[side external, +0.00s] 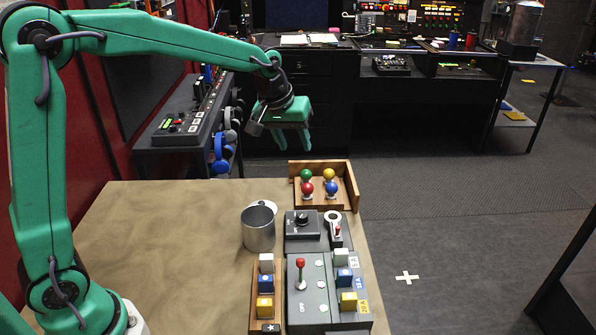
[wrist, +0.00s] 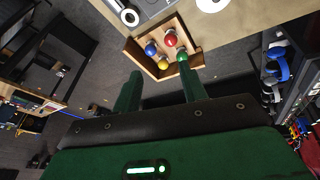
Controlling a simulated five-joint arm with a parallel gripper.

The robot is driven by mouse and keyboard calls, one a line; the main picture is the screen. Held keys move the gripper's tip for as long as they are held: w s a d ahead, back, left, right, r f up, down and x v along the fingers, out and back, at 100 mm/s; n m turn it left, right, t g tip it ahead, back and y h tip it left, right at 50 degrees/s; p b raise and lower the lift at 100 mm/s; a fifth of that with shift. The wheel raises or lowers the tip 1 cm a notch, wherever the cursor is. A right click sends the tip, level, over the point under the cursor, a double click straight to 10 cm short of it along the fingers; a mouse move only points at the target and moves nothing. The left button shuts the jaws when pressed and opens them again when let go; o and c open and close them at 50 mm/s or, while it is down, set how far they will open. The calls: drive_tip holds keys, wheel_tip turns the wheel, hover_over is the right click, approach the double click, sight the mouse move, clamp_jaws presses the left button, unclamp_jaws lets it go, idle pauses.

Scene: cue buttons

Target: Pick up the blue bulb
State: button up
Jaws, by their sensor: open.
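The blue bulb (side external: 331,188) stands at the near right of a group of bulbs in an open wooden tray (side external: 354,190) at the table's far edge. It also shows in the wrist view (wrist: 150,48), at the left of the group. A red bulb (side external: 307,188), a green bulb (side external: 306,174) and a yellow bulb (side external: 329,174) stand beside it. My gripper (side external: 292,138) is open and empty, pointing down, above and beyond the tray. In the wrist view its fingertips (wrist: 161,74) are apart, with the right finger overlapping the green bulb's edge.
A metal cup (side external: 258,230) stands on the table (side external: 170,230) nearer the camera. A control box with a red lever (side external: 300,268) and several colored button blocks (side external: 265,282) fill the right side. The table's left part is clear. A console (side external: 190,125) stands behind left.

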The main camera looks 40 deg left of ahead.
drive_tip(key=n, duration=0.2)
approach(331, 183)
drive_tip(key=f, duration=0.2)
drive_tip(key=shift+w+f+g, duration=0.3)
drive_tip(key=shift+w+f, duration=0.6)
drive_tip(key=shift+f, duration=0.3)
drive_tip(key=shift+x, duration=2.65)
drive_tip(key=shift+c, duration=0.4)
drive_tip(key=c, duration=0.6)
